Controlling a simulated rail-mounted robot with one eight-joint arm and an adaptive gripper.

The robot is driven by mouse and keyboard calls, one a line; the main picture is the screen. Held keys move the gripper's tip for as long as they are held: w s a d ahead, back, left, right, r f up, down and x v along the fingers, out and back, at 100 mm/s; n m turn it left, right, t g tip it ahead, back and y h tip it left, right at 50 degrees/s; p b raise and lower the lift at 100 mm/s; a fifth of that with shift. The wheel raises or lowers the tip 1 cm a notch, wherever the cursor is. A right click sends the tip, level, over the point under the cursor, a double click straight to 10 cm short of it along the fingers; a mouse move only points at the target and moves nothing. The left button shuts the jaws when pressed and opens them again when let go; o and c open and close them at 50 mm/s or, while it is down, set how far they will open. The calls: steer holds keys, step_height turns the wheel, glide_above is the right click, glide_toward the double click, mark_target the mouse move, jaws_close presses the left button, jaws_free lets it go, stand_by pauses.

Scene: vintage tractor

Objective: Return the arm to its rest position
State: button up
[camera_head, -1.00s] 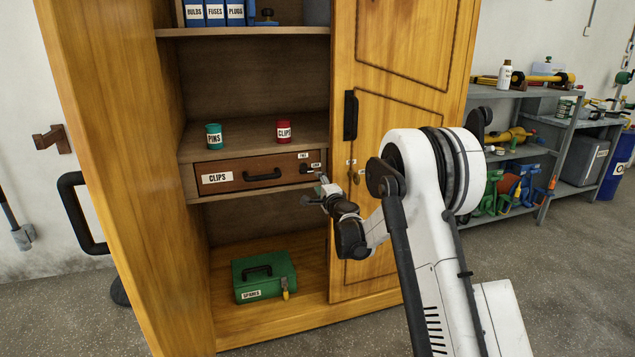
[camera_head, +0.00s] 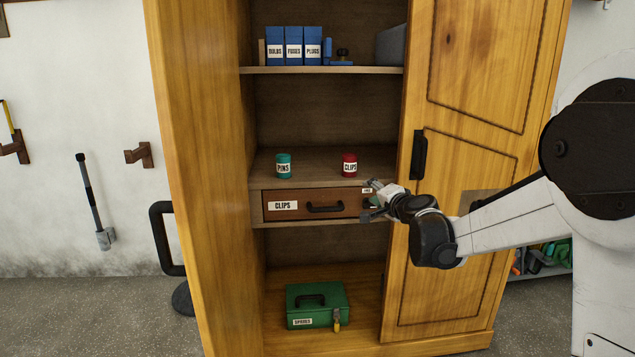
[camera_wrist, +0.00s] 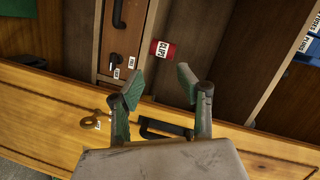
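My gripper (camera_head: 372,200) is in front of the right end of the drawer, near the edge of the closed right door. In the wrist view my gripper (camera_wrist: 159,86) has its two green-padded fingers spread apart, with nothing between them. The arm reaches in from the right, away from my body. The brown CLIPS drawer (camera_head: 345,205) is shut, and my gripper partly hides its right end. The red CLIPS can (camera_head: 349,164) stands on the shelf above it; the can also shows beyond the fingers in the wrist view (camera_wrist: 170,50).
A wooden cabinet (camera_head: 200,190) surrounds the drawer, its right door (camera_head: 470,150) closed beside the arm. A teal PINS can (camera_head: 283,166) is on the shelf. A green toolbox (camera_head: 317,303) sits at the bottom. A key (camera_wrist: 90,122) is at the door. The front floor looks clear.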

steer(key=s+a+r+n+g+p, duration=0.1)
steer(key=s+r+n+g+p, duration=0.15)
steer(key=s, duration=0.95)
steer(key=s+a+r+n+g+p, duration=0.2)
steer(key=s+r+n, duration=0.2)
steer(key=s, duration=0.9)
steer(key=s+d+f+n+g+h+p, duration=0.1)
steer(key=s+d+f, duration=0.1)
steer(key=s, duration=0.6)
steer(key=s+d+f+n+g+h+p, duration=0.1)
steer(key=s+d+f+h, duration=0.1)
steer(key=s, duration=0.6)
steer(key=s+d+f+n+g+h+p, duration=0.1)
steer(key=s+d+f, duration=0.1)
steer(key=s, duration=0.6)
steer(key=shift+s+d+g+h, duration=0.25)
steer(key=shift+d+g+h, duration=0.1)
steer(key=shift+d+h, duration=0.1)
steer(key=shift+n, duration=0.25)
